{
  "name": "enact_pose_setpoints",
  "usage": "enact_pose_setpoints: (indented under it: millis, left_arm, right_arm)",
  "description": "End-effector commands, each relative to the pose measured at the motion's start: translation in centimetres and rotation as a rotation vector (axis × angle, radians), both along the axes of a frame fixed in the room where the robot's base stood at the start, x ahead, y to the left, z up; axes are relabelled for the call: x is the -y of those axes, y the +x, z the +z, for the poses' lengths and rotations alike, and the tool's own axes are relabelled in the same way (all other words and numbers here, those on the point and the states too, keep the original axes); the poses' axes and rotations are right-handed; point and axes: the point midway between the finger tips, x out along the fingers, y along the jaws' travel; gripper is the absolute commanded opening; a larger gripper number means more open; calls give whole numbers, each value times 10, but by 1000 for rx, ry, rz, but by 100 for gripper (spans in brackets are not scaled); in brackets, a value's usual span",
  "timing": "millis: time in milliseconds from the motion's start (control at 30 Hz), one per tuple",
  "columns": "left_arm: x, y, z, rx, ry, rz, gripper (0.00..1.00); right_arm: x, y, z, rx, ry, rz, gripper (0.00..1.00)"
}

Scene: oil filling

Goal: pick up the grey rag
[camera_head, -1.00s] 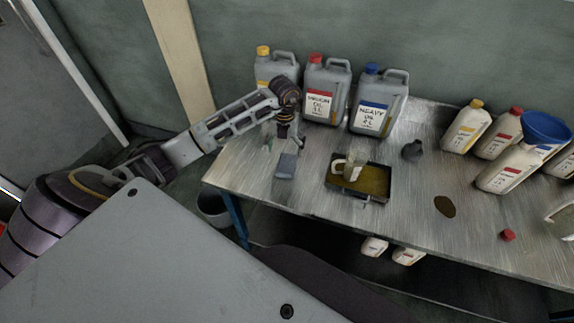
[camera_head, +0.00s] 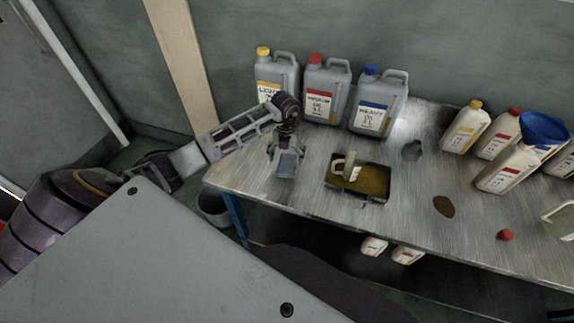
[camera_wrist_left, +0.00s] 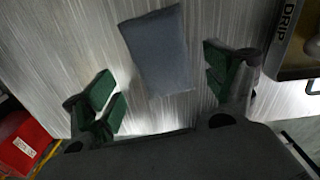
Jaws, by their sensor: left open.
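The grey rag (camera_wrist_left: 158,50) lies flat on the metal bench in the left wrist view, a small blue-grey rectangle. It also shows in the head view (camera_head: 286,165), partly covered by my left gripper. My left gripper (camera_head: 285,152) hangs above the bench at the rag. In the left wrist view its green-padded fingers (camera_wrist_left: 162,84) are spread wide, with the rag between and just beyond them, and nothing is held. The gap in height between fingers and rag is hard to judge. My right gripper is not in view.
The metal bench (camera_head: 310,205) carries a drip tray (camera_head: 375,192) with a clear jug (camera_head: 347,167), right of the rag. Several large oil cans (camera_head: 325,92) stand behind. White bottles and a blue funnel (camera_head: 545,127) stand at the right. A bucket (camera_head: 213,208) is below the left edge.

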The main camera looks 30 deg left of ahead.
Motion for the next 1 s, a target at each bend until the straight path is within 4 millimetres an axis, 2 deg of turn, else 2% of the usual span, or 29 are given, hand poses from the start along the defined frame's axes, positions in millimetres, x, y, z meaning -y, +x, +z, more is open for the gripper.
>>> enact_pose_setpoints:
  millis: [333,867,1000]
  left_arm:
    - [1,3,-32,-1,0,2,86]
    - [1,4,-36,1,1,2,86]
    - [1,4,-36,1,1,2,69]
  right_arm:
    - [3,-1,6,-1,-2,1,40]
    - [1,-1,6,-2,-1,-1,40]
    - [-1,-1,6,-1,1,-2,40]
